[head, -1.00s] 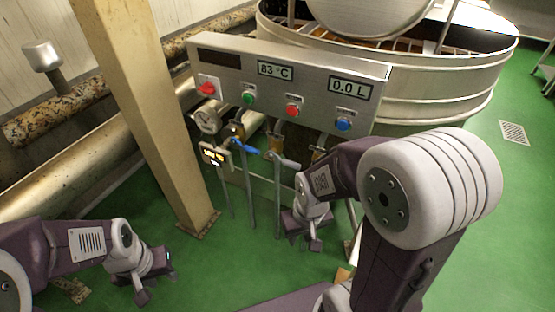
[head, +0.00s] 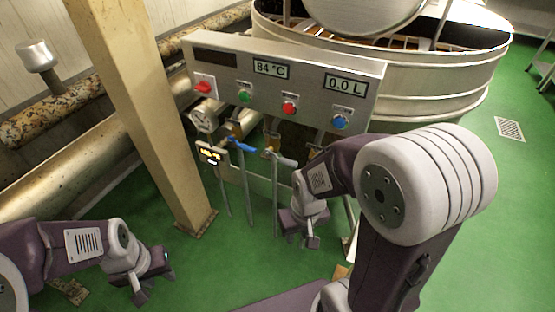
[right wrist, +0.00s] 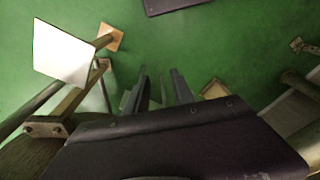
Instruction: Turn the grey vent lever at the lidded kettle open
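A grey lever (head: 285,160) sits on top of a thin upright pipe below the kettle's control panel, just right of a blue lever (head: 242,146). The large round metal kettle (head: 430,85) stands behind the panel, with a raised lid (head: 365,12). My right gripper (head: 307,236) is below and right of the grey lever, apart from it. Its fingers (right wrist: 158,88) stand apart and empty in the right wrist view, where I cannot make out the lever. My left gripper (head: 155,287) is open and empty at the lower left, far from the levers.
The control panel (head: 225,62) has a red switch, green, red and blue buttons, and displays reading 84 °C and 0.0 L.

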